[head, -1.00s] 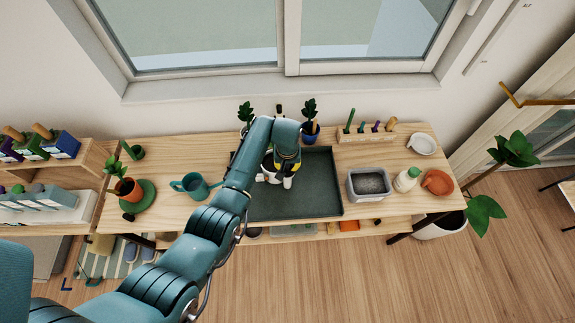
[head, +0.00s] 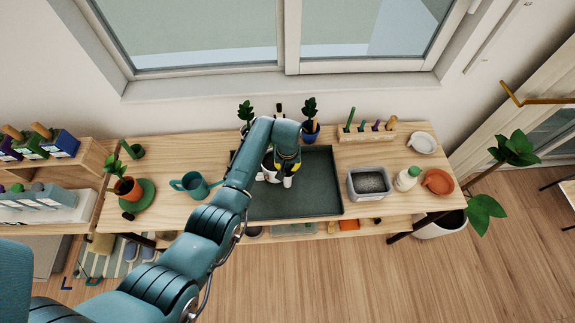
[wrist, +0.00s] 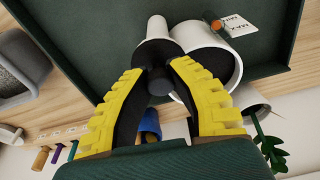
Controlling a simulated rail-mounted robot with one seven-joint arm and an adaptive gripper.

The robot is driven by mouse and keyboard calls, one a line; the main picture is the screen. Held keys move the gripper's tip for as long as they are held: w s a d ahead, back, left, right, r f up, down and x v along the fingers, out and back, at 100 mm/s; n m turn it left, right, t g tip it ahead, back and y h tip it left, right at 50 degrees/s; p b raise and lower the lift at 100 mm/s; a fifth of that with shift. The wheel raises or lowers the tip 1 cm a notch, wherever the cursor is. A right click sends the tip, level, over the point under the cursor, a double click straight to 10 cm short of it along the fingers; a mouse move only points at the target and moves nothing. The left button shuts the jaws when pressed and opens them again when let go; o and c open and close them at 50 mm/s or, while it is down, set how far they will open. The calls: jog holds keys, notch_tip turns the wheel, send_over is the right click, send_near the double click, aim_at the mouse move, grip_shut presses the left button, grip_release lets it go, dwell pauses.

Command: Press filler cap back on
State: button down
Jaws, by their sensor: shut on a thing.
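A white planter (wrist: 232,92) with a dark inside stands on the dark green tray. In the head view the planter (head: 268,174) is partly hidden by my arm. A white tapered filler tube (wrist: 157,30) stands at its side, with a MAX/MIN label and an orange indicator (wrist: 216,25) nearby. My gripper (wrist: 160,84), with yellow-backed fingers, is shut on a small dark cap (wrist: 160,85). The cap lines up with the flared end of the tube in the wrist view. Whether they touch, I cannot tell. In the head view my gripper (head: 286,165) is over the planter.
The tray (head: 318,190) has bare room on its right. A teal watering can (head: 195,185) stands left of it. A grey tub (head: 368,183), a white bottle (head: 405,180) and an orange dish (head: 438,182) stand right. Small potted plants (head: 310,130) and a tool rack (head: 368,135) line the back.

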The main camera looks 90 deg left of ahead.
jog(key=shift+c, duration=1.9)
grip_release()
jog(key=shift+r+p, duration=3.3)
jog(key=shift+r, duration=0.2)
jog(key=shift+c, duration=0.2)
grip_shut()
jog(key=shift+f, duration=0.15)
